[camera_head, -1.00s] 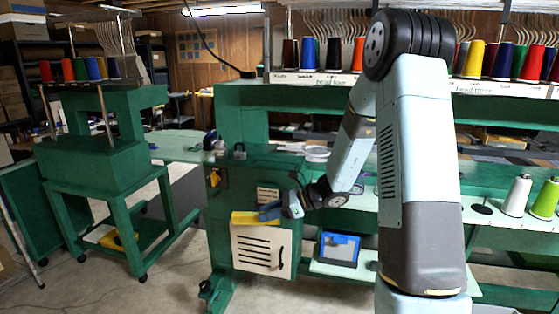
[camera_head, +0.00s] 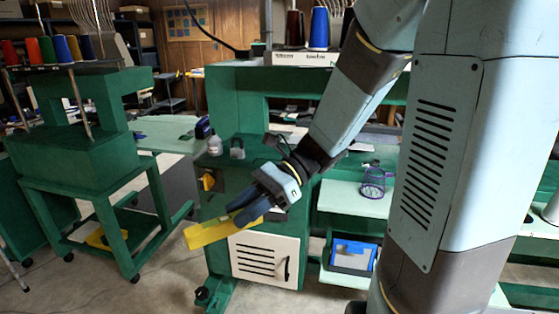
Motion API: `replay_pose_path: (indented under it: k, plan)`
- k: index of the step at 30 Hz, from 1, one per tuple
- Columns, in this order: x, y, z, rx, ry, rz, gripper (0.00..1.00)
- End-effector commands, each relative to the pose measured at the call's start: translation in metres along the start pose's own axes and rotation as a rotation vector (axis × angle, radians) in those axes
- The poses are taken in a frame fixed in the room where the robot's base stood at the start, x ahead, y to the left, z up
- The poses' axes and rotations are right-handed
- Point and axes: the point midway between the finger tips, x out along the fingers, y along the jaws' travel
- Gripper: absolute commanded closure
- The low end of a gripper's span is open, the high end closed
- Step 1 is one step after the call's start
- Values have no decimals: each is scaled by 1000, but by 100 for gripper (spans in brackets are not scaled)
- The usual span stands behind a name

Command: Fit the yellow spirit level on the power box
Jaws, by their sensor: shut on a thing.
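The yellow spirit level (camera_head: 207,233) is held by my gripper (camera_head: 243,212), which is shut on its right end. The level tilts, its left end lower, and shows in front of the green cabinet. The power box seems to be the white louvred box (camera_head: 265,258) with a dark handle on the cabinet's front. The level's lower edge overlaps the box's upper left corner in the picture. I cannot tell whether they touch.
A green machine cabinet (camera_head: 225,110) fills the middle. On its ledge stand a white bottle (camera_head: 214,145) and a padlock-like item (camera_head: 237,149). A purple wire basket (camera_head: 373,182) and a blue-framed tablet (camera_head: 352,254) sit on shelves at right.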

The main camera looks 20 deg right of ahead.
Motion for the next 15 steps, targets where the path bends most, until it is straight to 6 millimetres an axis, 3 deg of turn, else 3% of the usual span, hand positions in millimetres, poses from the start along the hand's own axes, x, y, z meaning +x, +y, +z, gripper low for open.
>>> replay_pose_path:
  k: [15]
  plan:
    - [-7,-1,-2,6,0,-18,100]
